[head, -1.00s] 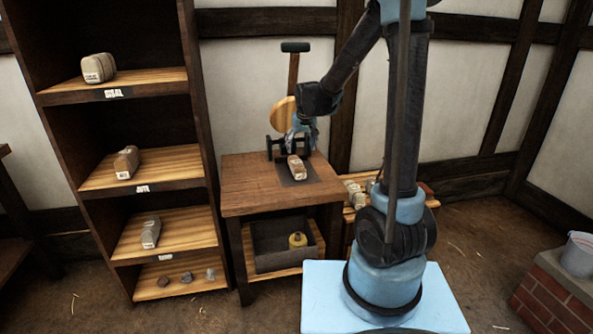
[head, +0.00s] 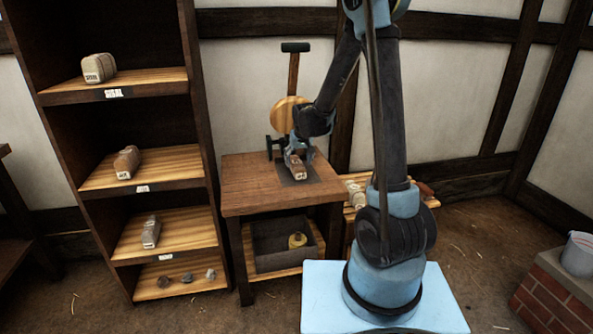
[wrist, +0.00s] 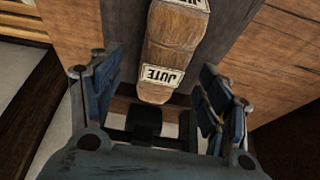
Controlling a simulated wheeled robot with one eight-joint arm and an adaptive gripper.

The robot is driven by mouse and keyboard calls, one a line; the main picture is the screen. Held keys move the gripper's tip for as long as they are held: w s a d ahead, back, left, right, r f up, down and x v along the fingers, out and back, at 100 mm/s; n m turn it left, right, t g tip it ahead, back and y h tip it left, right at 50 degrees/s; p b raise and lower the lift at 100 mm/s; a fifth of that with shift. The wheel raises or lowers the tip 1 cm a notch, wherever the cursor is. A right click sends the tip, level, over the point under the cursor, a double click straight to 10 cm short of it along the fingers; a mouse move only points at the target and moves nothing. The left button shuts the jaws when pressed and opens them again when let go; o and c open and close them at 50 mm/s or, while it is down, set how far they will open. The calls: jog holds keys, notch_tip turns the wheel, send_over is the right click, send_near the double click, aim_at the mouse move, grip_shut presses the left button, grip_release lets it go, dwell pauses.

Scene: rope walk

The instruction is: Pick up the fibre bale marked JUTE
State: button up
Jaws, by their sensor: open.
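The fibre bale marked JUTE (head: 296,172) is a brown block with pale bands. It lies on a dark grey mat (head: 312,176) on the small wooden table. In the wrist view the bale (wrist: 178,35) shows upside-down JUTE lettering on its white end label (wrist: 161,76). My gripper (head: 298,156) is low over the bale and open. In the wrist view the fingers of my gripper (wrist: 158,88) stand apart, one on each side of the bale's near end, with gaps visible. I cannot tell how far down they reach beside it.
A wooden shelf (head: 115,97) at the left holds more bales, including one (head: 98,68) on top. The table (head: 250,190) is bare around the mat. A dark box (head: 268,250) sits beneath. A round wooden piece with a handle (head: 286,112) stands behind the mat.

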aim_at(297, 162)
jog(key=shift+x, duration=2.15)
jog(key=shift+a, duration=0.15)
jog(key=shift+c, duration=0.6)
jog(key=c, duration=1.2)
jog(key=shift+r, duration=0.15)
